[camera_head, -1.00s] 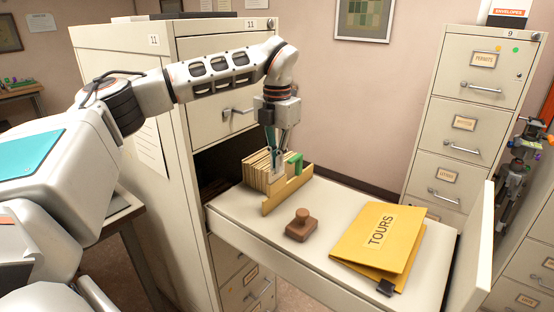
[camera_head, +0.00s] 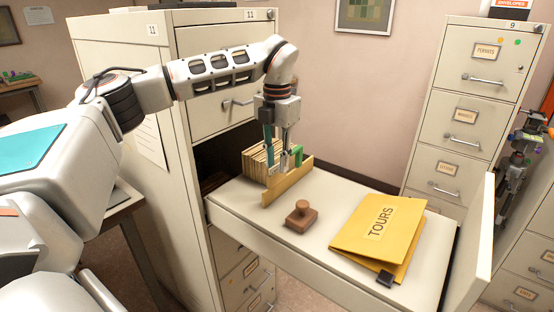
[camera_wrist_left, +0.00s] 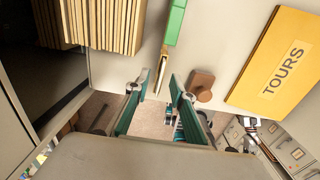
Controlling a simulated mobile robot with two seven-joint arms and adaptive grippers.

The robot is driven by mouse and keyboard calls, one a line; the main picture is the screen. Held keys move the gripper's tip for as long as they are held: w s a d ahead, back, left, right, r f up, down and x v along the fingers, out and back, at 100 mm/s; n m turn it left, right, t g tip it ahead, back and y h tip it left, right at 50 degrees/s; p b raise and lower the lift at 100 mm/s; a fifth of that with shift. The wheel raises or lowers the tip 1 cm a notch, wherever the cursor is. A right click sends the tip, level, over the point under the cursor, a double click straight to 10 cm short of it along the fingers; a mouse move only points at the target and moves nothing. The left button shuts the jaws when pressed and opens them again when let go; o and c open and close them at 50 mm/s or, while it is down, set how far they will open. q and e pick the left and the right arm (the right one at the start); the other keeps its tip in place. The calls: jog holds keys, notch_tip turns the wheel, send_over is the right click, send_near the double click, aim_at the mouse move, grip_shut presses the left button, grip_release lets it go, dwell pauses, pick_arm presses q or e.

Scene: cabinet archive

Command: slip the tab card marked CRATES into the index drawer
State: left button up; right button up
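The index drawer (camera_head: 335,255) is pulled out of the left cabinet. Tan cards (camera_head: 258,160) stand upright in a row at its inner end; they also show in the left wrist view (camera_wrist_left: 105,22). A tan board (camera_head: 288,184) stands in front of them, with a green piece (camera_head: 298,154) beside it. My left gripper (camera_head: 279,168) points down at this board. In the left wrist view its teal fingers (camera_wrist_left: 158,82) are apart, either side of a thin tan edge, with gaps showing. I cannot read CRATES on any card. My right gripper is not seen.
A brown stamp (camera_head: 300,215) and a yellow TOURS folder (camera_head: 380,235) with a black clip lie on the drawer's flat surface. The cabinet body (camera_head: 120,100) rises close beside my left arm. Another cabinet (camera_head: 465,110) stands at right. Bare surface lies between stamp and folder.

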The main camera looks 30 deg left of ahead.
pick_arm(q)
jog(key=shift+r+p, duration=1.05)
jog(key=shift+r, duration=2.45)
notch_tip(320, 180, up, 12)
